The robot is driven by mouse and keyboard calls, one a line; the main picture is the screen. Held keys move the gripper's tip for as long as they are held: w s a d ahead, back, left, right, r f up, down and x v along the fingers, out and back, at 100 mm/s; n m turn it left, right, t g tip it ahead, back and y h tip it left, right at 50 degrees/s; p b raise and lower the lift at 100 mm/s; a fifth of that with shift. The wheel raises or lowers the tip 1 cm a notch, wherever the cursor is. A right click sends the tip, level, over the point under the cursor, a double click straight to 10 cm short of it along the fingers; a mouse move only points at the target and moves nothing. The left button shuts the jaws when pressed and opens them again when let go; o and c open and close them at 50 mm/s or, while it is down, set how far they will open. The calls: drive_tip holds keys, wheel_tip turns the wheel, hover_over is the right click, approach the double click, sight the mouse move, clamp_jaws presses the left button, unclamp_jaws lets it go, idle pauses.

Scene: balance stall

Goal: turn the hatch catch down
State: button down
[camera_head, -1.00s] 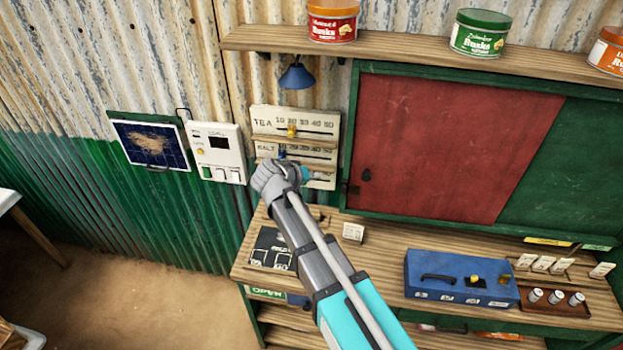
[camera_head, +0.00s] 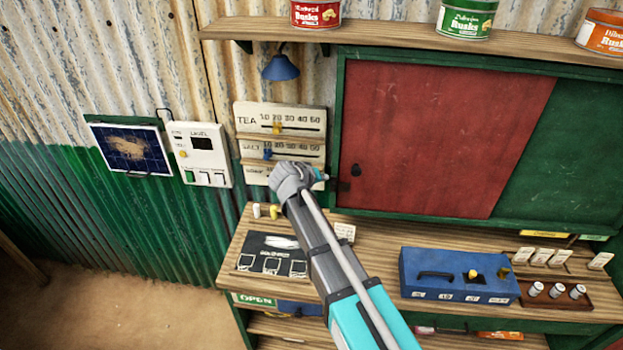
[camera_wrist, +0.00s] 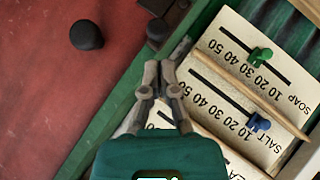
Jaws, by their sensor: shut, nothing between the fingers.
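The hatch has a red sliding panel (camera_head: 430,140) in a green frame. A round black knob (camera_head: 355,170) sits near its left edge; it also shows in the wrist view (camera_wrist: 87,35). The dark hatch catch (camera_wrist: 158,30) is on the green frame at top centre of the wrist view. In the head view it is small and hard to make out beside my gripper. My gripper (camera_wrist: 159,68) is shut and empty, its tips just below the catch in the wrist picture. I cannot tell whether they touch it. In the head view my gripper (camera_head: 322,177) is by the hatch's lower left corner.
A price board (camera_head: 247,135) with yellow, blue and green sliders hangs close left of the hatch. A blue lamp (camera_head: 280,68) hangs above it. The counter below holds a blue box (camera_head: 455,277) and a black board (camera_head: 250,262). Tins stand on the shelf (camera_head: 400,42) above.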

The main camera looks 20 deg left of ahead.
drive_tip(key=shift+w+d+f+b, duration=0.1)
drive_tip(key=shift+d+f+b, duration=0.3)
drive_tip(key=shift+f, duration=0.15)
